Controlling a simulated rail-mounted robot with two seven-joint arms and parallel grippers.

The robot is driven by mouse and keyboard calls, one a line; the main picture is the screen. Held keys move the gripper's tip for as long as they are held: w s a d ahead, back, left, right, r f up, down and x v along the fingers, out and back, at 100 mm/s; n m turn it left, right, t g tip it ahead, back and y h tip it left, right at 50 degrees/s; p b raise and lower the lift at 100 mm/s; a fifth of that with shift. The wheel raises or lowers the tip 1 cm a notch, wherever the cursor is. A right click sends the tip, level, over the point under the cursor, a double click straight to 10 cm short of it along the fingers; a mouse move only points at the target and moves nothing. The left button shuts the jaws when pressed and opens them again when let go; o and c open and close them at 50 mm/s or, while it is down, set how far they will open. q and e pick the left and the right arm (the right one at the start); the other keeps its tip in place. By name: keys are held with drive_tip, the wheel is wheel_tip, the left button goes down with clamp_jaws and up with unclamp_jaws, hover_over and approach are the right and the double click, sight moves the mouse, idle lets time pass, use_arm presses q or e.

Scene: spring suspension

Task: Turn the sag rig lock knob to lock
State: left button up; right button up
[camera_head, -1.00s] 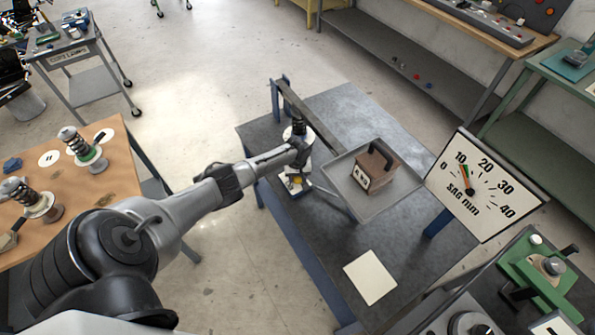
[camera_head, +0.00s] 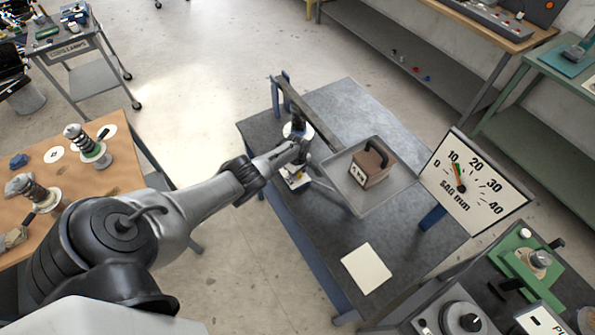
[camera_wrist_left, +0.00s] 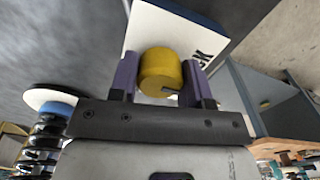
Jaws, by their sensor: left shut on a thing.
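The yellow lock knob (camera_wrist_left: 161,73) sits in front of a white label plate (camera_wrist_left: 170,30) with partly visible black letters in the left wrist view. My left gripper (camera_wrist_left: 160,84) has its two purple fingers on either side of the knob, shut on it. In the head view, my left gripper (camera_head: 298,170) is at the front left of the sag rig, beside the spring, and largely hides the knob and plate. The sag dial (camera_head: 476,186) has its needle near 10, by the green band. My right gripper is not in view.
A weight block (camera_head: 371,166) with a handle stands in the rig's grey tray (camera_head: 398,196). A blank white card (camera_head: 366,268) lies on the dark rig table (camera_head: 410,255). Other springs (camera_head: 86,146) stand on the wooden bench at left. Green equipment (camera_head: 530,262) is at lower right.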

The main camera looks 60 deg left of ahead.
use_arm(q)
drive_tip(key=shift+r, duration=0.1)
idle(0.4)
drive_tip(key=o, duration=0.9)
drive_tip(key=shift+a, duration=0.1)
